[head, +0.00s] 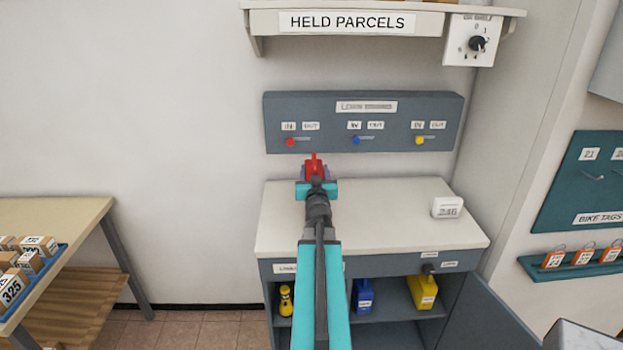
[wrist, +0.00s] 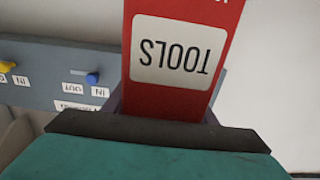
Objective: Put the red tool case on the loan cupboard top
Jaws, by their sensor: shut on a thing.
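The red tool case (head: 314,163) is held in my gripper (head: 315,178), above the back left part of the loan cupboard top (head: 385,215). In the wrist view the red case (wrist: 215,88) fills the middle, with its white TOOLS label upside down. My gripper (wrist: 165,115) is shut on the case. My arm hides part of the case and of the cupboard front in the head view. I cannot tell whether the case touches the top.
A white block marked 246 (head: 447,207) stands on the top's right side. The loan board (head: 364,122) with red, blue and yellow knobs hangs behind. The cupboard door (head: 490,315) is open; blue (head: 363,296) and yellow (head: 423,292) cases are inside. The top's middle is clear.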

